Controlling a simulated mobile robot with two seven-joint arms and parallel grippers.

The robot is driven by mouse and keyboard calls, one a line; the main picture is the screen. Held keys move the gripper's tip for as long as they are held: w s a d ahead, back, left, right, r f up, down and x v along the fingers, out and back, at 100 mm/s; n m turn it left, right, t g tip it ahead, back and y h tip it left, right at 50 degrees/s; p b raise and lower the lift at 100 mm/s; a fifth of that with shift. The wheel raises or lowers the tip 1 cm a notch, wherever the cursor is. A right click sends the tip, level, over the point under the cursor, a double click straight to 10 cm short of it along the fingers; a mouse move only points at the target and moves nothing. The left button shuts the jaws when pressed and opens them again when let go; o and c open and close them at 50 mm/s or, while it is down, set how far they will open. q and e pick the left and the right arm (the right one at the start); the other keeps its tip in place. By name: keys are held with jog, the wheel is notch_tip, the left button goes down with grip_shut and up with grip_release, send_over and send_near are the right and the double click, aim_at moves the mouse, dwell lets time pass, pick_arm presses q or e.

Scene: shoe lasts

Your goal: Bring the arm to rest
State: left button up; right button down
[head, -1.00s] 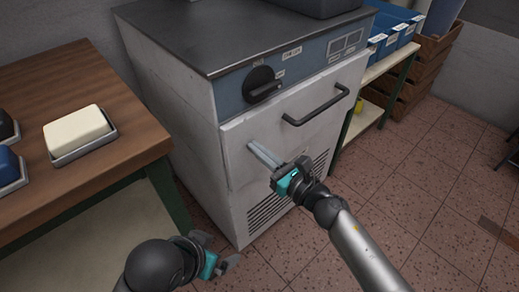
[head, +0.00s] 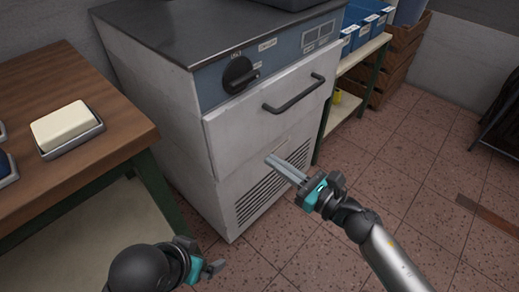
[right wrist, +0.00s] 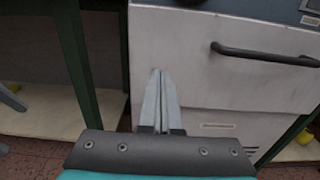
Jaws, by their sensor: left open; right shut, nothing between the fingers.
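My right gripper (head: 284,166) is shut and empty, in front of the lower front of the white cabinet (head: 222,148). Its closed fingers (right wrist: 160,98) also show in the right wrist view, below and left of the cabinet's dark bar handle. I cannot tell how close the fingertips are to the cabinet front. My left gripper (head: 207,264) is open and empty at the bottom of the head view, low beside the cabinet's base and partly hidden behind my own wrist.
The cabinet has a dark handle (head: 294,93) and a black knob (head: 240,75). A wooden table (head: 98,165) stands at the left with a cream block (head: 65,126) in a tray. Blue bins (head: 364,30) stand on a shelf behind.

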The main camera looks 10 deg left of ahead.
pick_arm(q)
jog(key=shift+w+f, duration=0.1)
jog(key=shift+f, duration=0.2)
pick_arm(e)
jog(key=shift+v, duration=1.3)
